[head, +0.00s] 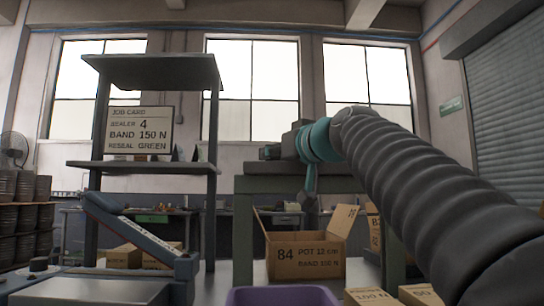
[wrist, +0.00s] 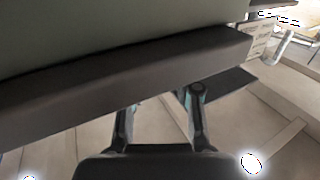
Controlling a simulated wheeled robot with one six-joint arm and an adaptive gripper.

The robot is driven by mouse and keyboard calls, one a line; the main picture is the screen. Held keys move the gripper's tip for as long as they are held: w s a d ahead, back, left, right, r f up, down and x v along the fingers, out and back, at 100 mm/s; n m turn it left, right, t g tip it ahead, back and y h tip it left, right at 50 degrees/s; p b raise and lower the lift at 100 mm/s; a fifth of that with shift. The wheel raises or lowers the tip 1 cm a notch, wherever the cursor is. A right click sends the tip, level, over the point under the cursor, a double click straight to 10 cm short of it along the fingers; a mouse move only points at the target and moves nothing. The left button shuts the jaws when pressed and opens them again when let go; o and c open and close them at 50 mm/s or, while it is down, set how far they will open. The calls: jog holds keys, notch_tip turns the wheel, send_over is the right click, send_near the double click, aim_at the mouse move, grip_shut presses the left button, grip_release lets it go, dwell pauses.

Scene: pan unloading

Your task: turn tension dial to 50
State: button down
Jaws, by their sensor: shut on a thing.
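A dark round knob (head: 38,264) stands on the machine at lower left in the head view. I cannot tell whether it is the tension dial, and no scale or number is readable. A blue lever arm (head: 128,226) slants down beside it. My arm comes in from the right and ends by the dark-topped table (head: 262,185), well away from the knob. In the wrist view my gripper (wrist: 163,100) has its two fingers apart, just below a brown edge. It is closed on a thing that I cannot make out.
An open cardboard box (head: 300,262) marked 84 sits below the table. A purple bin (head: 282,296) is at the front. Dark drums (head: 22,205) stand at far left.

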jog(key=shift+n+g+y+b, duration=0.5)
jog(key=shift+n+y, duration=0.2)
jog(key=shift+y, duration=0.2)
jog(key=shift+w, duration=0.1)
jog(key=c, duration=0.8)
grip_release()
jog(key=v, duration=1.2)
